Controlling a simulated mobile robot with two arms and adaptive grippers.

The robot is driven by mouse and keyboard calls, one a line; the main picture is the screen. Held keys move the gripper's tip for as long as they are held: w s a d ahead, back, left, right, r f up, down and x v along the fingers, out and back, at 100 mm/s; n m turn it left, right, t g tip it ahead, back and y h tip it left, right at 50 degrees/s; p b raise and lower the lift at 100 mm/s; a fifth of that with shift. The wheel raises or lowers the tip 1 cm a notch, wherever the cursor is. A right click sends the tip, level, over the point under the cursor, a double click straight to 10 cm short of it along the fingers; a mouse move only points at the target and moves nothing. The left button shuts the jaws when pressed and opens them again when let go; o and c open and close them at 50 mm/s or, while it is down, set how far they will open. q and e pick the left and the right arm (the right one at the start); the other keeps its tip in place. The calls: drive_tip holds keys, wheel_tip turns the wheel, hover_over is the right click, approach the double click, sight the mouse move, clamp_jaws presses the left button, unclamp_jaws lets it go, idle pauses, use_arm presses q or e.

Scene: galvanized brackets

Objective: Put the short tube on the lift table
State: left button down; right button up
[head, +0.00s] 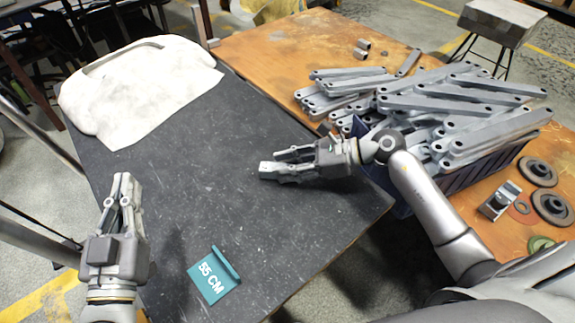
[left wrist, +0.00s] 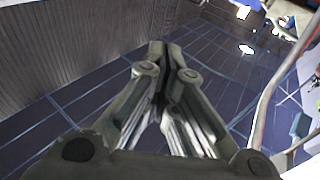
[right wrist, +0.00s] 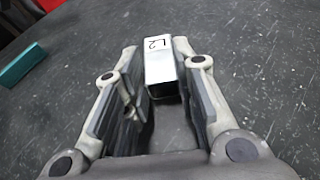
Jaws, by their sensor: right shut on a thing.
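The short tube (right wrist: 163,62) is a bright grey square metal tube marked L2. My right gripper (head: 274,163) is shut on it, with the tube between the fingertips in the right wrist view (right wrist: 160,65). The tube is over the dark table top (head: 190,190), which I take to be the lift table. I cannot tell whether the tube touches the surface. My left gripper (head: 123,182) is over the table's left side in the head view. In the left wrist view its fingertips (left wrist: 165,50) meet with nothing visible between them.
A teal 55 CM sign (head: 214,276) stands near the front of the dark table. A white cloth (head: 140,85) covers its far left corner. A crate (head: 480,173) heaped with grey brackets is on the orange bench (head: 270,50) at right. The table's middle is clear.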

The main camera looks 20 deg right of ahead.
use_arm(q)
drive_tip(key=shift+r, duration=0.1)
use_arm(e)
drive_tip(key=shift+f, duration=0.1)
drive_tip(key=o, duration=1)
use_arm(q)
drive_tip(key=shift+r, duration=0.25)
use_arm(e)
drive_tip(key=shift+o, duration=0.2)
